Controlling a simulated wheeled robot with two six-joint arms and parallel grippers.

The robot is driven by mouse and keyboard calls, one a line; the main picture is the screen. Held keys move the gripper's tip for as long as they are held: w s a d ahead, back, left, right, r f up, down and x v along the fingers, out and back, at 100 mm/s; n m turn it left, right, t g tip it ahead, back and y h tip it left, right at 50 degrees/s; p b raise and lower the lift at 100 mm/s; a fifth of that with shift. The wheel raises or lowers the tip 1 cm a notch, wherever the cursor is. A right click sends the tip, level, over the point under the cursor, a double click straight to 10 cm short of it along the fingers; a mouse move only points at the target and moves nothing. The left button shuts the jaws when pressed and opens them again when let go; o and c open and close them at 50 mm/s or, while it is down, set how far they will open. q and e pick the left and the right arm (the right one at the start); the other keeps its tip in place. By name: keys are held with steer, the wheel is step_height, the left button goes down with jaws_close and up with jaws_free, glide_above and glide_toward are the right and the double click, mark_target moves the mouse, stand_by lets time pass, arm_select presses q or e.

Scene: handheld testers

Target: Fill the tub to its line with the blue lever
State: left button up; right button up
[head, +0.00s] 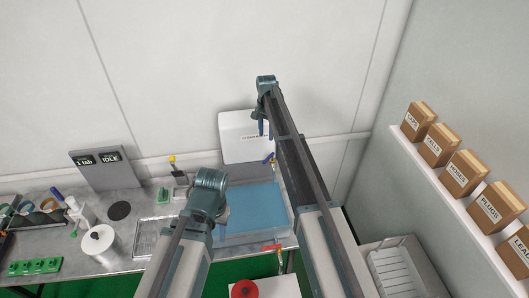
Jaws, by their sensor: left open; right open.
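A blue lever (269,158) shows small beside my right arm, below the white box (240,150) on the back wall. A wide, shallow blue basin (252,208) lies below it; I cannot tell whether this is the tub, and I see no fill line. My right gripper (262,127) is open, pointing down in front of the white box, above and apart from the blue lever. My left gripper (218,222) is open, over the left side of the basin; its fingers are mostly hidden by its wrist.
A red lever (271,247) and a red round knob (244,289) are at the front. A white roll (99,241), a wire rack (150,236) and green boards (34,267) stand left. Labelled boxes (464,173) line the right shelf (440,176). A grey bin (398,270) is lower right.

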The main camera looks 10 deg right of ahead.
mark_target(266, 160)
steer(key=shift+f, duration=0.15)
step_height(266, 160, down, 14)
steer(key=b, duration=1.3)
steer(key=shift+b, duration=0.4)
steer(key=shift+r, duration=0.2)
jaws_close()
